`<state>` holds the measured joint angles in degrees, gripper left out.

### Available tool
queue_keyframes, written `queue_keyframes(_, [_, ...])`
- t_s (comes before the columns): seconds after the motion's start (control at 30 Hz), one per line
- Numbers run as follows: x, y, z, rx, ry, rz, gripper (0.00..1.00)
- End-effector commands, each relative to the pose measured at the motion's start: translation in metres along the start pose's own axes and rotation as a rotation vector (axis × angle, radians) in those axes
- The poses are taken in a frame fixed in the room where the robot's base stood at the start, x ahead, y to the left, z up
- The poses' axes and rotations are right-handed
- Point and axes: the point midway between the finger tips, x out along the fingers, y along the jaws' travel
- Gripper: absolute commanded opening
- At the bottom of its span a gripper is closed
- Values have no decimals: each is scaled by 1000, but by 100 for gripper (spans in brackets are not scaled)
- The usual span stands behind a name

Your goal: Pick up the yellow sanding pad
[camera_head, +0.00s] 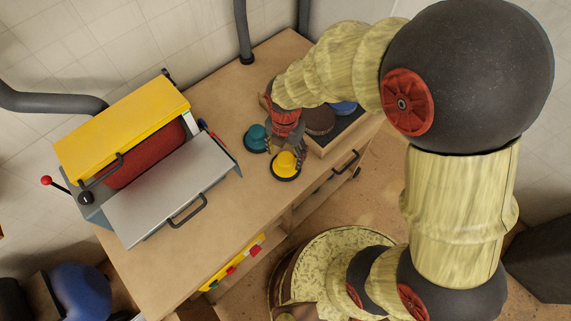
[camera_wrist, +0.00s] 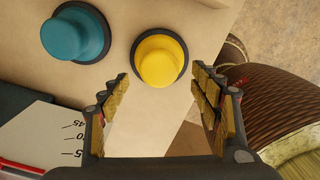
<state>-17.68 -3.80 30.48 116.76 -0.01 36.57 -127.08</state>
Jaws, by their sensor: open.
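The yellow sanding pad (camera_head: 285,164) is a round knob on a dark disc, standing on the wooden workbench near its front edge. In the wrist view the yellow pad (camera_wrist: 160,57) lies just beyond the fingertips, roughly between their lines. My gripper (camera_head: 288,150) hangs over the bench right by the pad, and in the wrist view my gripper (camera_wrist: 163,80) is open with nothing between its fingers. The pad's knob is fully visible from the wrist; no finger is seen closed on it.
A teal sanding pad (camera_head: 257,137) stands close to the left of the yellow one. A wooden tray (camera_head: 337,137) with brown and blue round items is to the right. A machine with a yellow cover (camera_head: 122,127) fills the bench's left. The bench (camera_head: 205,222) is bare between.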

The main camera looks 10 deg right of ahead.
Motion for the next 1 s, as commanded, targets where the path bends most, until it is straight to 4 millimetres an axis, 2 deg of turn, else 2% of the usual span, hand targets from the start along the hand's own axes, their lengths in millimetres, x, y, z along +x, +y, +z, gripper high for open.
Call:
queue_keyframes(0.2, [35,1,5,1,2,-2,63])
queue_keyframes(0.3, [44,1,5,1,0,-1,63])
queue_keyframes(0.57, [43,2,5,1,0,1,62])
queue_keyframes(1.0, [43,2,5,2,0,0,37])
